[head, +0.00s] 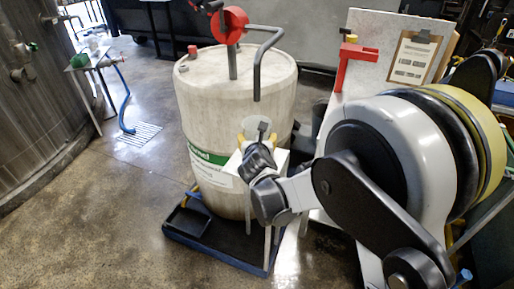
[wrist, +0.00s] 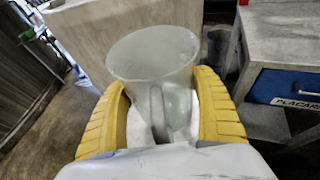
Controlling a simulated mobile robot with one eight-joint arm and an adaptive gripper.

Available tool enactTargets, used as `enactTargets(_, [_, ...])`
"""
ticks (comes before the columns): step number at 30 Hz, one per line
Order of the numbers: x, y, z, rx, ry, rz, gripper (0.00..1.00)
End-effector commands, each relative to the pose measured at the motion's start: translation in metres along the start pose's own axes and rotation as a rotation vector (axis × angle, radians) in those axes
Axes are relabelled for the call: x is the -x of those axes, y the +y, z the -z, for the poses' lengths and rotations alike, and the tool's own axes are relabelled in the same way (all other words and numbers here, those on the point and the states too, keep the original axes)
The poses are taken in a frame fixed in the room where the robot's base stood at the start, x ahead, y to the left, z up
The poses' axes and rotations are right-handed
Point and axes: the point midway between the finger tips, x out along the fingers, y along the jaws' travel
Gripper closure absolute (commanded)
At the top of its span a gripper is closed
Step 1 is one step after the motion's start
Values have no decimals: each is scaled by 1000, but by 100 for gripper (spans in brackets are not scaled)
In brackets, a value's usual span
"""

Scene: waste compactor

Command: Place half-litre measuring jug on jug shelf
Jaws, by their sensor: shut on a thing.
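The measuring jug (wrist: 152,56) is a translucent, pale cup with an open top and a handle towards my wrist. In the wrist view it stands upright between the two yellow fingers of my gripper (wrist: 162,85), which are shut on its sides. In the head view the jug (head: 257,126) and my gripper (head: 257,139) are in front of the drum. A small white stand (head: 278,163) with thin legs is just below and behind them; it may be the jug shelf. My gripper hides part of it, and I cannot tell whether the jug touches it.
A large pale drum (head: 215,110) with a red pump (head: 231,24) and bent spout stands in a blue-edged tray (head: 208,240). A board with a clipboard (head: 412,58) is at the right. Open floor (head: 90,210) lies to the left.

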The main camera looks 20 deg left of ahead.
Motion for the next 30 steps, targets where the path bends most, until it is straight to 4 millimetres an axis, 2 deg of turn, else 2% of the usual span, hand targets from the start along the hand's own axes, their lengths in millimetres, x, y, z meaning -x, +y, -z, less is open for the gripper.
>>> enactTargets(1, [-5,0,12,0,0,0,57])
enactTargets(4, [-10,0,25,0,0,0,57])
enactTargets(15, [-11,0,27,0,0,0,57])
enactTargets(16, [-11,0,27,0,0,0,18])
enactTargets(18, [-11,0,27,0,0,0,0])
enactTargets(26, [-10,0,25,0,0,0,0])
enactTargets(30, [6,0,22,1,1,-1,0])
